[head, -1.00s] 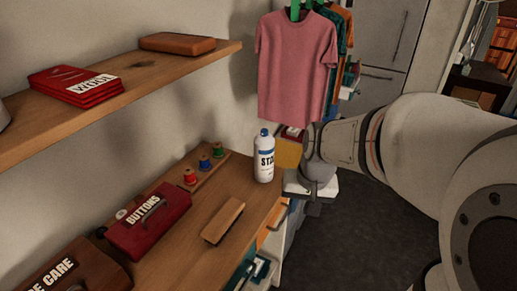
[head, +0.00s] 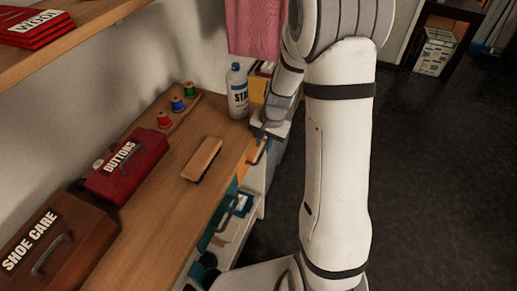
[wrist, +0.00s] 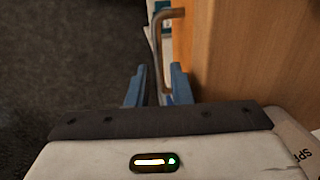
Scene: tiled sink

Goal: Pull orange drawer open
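The orange drawer (head: 249,157) sits under the right end of the wooden worktop, and its front looks flush with the cabinet. My gripper (wrist: 158,72) is open, with one blue finger on each side of the handle's near end. I cannot tell whether either finger touches it. In the head view my gripper (head: 264,131) is small and dark at the worktop's right corner, beside the handle (head: 262,153).
A brush (head: 202,158), thread spools (head: 177,104), a red buttons box (head: 126,166) and a shoe care box (head: 55,240) are further left. A teal drawer (head: 222,215) is nearer. The dark floor (head: 440,170) at right is clear.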

